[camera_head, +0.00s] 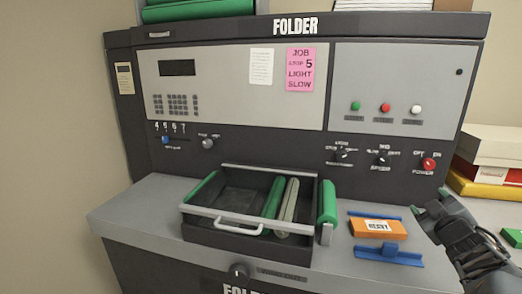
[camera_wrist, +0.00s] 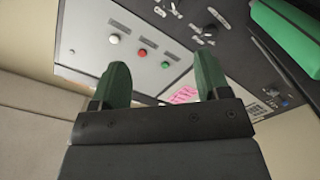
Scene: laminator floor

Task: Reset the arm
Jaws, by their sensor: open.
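My gripper (camera_head: 432,217) is at the right in the head view, beside the folder machine (camera_head: 130,150) and to the right of an orange block with a label (camera_head: 364,229). In the wrist view, its two green fingers (camera_wrist: 160,85) stand well apart with nothing between them. Beyond them the wrist view shows the machine's grey panel (camera_wrist: 145,58) with green, red and white buttons.
A dark tray with a white handle (camera_head: 238,222) holds green and grey rollers on the grey ledge (camera_head: 135,205). Blue brackets (camera_head: 390,256) lie by the orange block. Stacked boxes (camera_head: 495,147) stand at the right. The ledge's left end is clear.

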